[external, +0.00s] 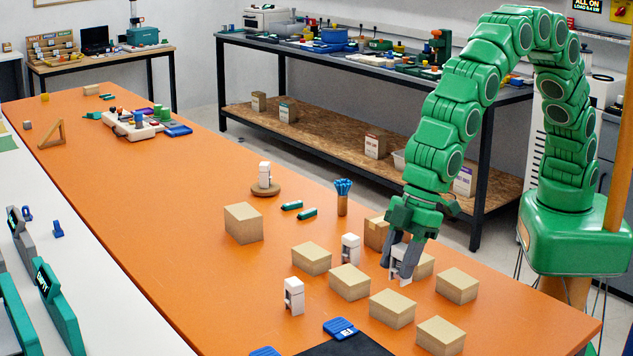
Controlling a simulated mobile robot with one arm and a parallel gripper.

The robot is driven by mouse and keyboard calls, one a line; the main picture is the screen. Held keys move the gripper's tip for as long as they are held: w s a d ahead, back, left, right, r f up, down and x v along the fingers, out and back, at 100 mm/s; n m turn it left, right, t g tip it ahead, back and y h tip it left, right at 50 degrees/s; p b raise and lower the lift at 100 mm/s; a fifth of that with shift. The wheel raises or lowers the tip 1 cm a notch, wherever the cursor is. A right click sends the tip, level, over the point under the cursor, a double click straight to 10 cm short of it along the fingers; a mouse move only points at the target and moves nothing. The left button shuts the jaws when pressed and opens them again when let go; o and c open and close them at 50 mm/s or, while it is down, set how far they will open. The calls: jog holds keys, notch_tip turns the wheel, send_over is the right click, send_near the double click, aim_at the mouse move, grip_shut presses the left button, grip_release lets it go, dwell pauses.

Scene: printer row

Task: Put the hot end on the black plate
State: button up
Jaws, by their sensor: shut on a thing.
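My gripper (397,268) points down at the right part of the orange table, among tan boxes. Its grey fingers are shut on a white hot end (404,266), which they partly hide. I cannot tell whether it touches the table. Similar white parts stand upright to the left, one close by (350,248) and one nearer the front (293,296). Another stands on a round wooden base (265,188) farther back. The black plate (348,346) lies at the bottom edge of the external view, partly cut off, left of and nearer than my gripper.
Several tan boxes (349,282) stand around my gripper and between it and the black plate. A blue part (340,328) lies at the plate's back edge. A wooden cup of blue sticks (342,204) stands behind. The table's middle left is clear.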

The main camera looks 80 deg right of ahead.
jog(key=shift+w+a+f, duration=1.9)
jog(key=shift+f, duration=0.25)
jog(key=shift+w+a+f, duration=1.9)
jog(key=shift+f, duration=0.25)
jog(key=shift+w+f, duration=0.1)
jog(key=shift+f, duration=1.5)
jog(key=shift+f, duration=0.1)
jog(key=o, duration=1.1)
jog(key=shift+a, duration=0.1)
